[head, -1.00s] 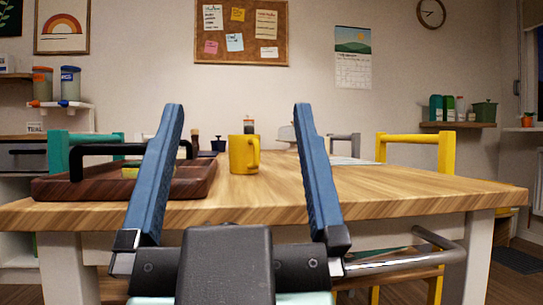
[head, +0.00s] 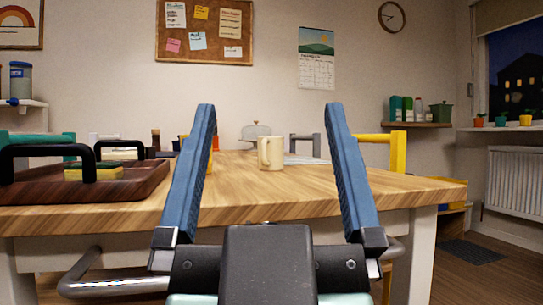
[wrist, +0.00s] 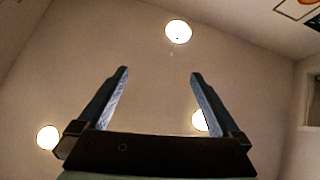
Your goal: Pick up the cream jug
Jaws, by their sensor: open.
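The cream jug (head: 271,153) stands upright on the wooden table (head: 330,190), with its handle on the left side. In the head view it shows between the two blue fingers of my gripper (head: 270,106), and it is beyond them, not touched. My gripper is open and empty, in front of the table. The wrist view also shows the open gripper (wrist: 159,71), against the ceiling and its lamps, with no jug in sight.
A dark wooden tray (head: 90,190) with black handles holds a yellow sponge (head: 93,173) at the table's left. A yellow chair (head: 398,145) stands at the right. The tabletop right of the jug is mostly clear.

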